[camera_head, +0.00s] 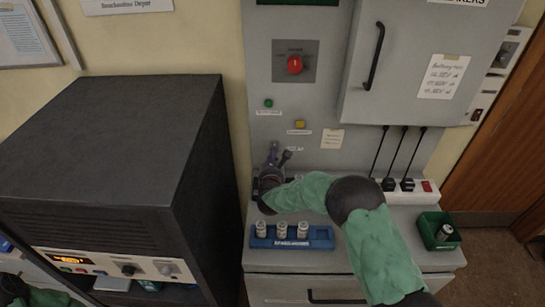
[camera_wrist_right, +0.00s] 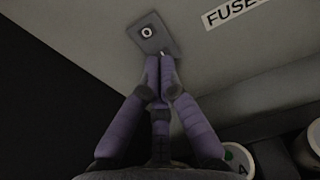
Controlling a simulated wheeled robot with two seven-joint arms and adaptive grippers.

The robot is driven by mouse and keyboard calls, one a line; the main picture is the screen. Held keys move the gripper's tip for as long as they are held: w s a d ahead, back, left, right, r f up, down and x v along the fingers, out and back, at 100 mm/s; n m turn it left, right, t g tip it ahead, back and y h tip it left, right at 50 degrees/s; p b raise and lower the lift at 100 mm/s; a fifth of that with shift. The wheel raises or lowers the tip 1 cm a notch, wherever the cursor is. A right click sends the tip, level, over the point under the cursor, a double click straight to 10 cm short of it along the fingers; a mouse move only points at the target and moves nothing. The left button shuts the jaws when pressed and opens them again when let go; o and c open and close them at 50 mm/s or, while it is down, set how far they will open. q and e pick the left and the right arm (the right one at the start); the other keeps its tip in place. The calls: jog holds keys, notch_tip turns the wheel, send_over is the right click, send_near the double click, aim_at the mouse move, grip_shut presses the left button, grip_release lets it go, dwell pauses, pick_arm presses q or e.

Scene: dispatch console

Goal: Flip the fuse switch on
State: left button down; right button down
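The fuse switch (camera_wrist_right: 150,35) shows in the right wrist view as a small grey plate with a round light fitting, beside a "FUSE" label (camera_wrist_right: 231,12). A small pale tip shows at the plate's lower edge, just by my fingertips. My right gripper (camera_wrist_right: 159,62) has its purple fingers together, right at that lower edge. Whether they touch the switch I cannot tell. In the head view my right gripper (camera_head: 273,160) is at the grey cabinet's lower left and hides the switch. My left gripper (camera_head: 12,290) is partly visible at the lower left corner; its fingers are unclear.
A blue rack (camera_head: 320,237) with several fuses stands on the ledge below my right gripper. A green bin (camera_head: 438,218) is at the right. A large black unit (camera_head: 110,150) stands close on the left. A red knob (camera_head: 295,65) is on the panel above.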

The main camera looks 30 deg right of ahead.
jog(key=b, duration=0.3)
jog(key=shift+w+d+f+t, duration=0.1)
jog(key=shift+w+t, duration=0.1)
jog(key=shift+t, duration=0.1)
jog(key=v, duration=1.2)
jog(key=shift+w+f, duration=0.1)
jog(key=shift+f, duration=0.05)
dwell(0.3)
